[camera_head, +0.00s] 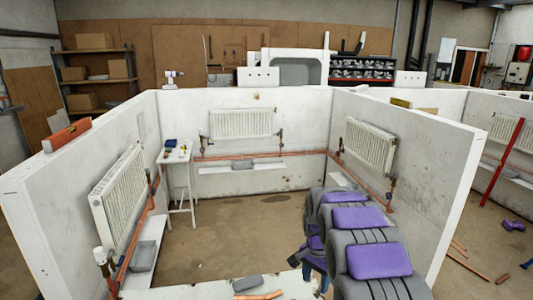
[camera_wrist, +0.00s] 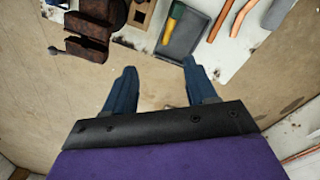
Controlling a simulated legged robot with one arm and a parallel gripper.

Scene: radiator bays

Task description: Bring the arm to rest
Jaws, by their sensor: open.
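My gripper (camera_wrist: 158,85) is open and empty in the wrist view, with its two blue fingers apart over bare brown floor. Past the fingertips is a white bench top carrying tools. In the head view my grey and purple arm reaches forward at the lower right into the bay. The gripper end is low beside the white bench (camera_head: 190,284), and its fingers are mostly hidden behind my arm.
In the wrist view the bench holds a dark vise (camera_wrist: 92,28), a grey tray (camera_wrist: 183,40) and copper pipes (camera_wrist: 232,18). White walls with radiators (camera_head: 241,124) enclose the bay on three sides. A small white table (camera_head: 178,157) stands at the left. The middle floor is clear.

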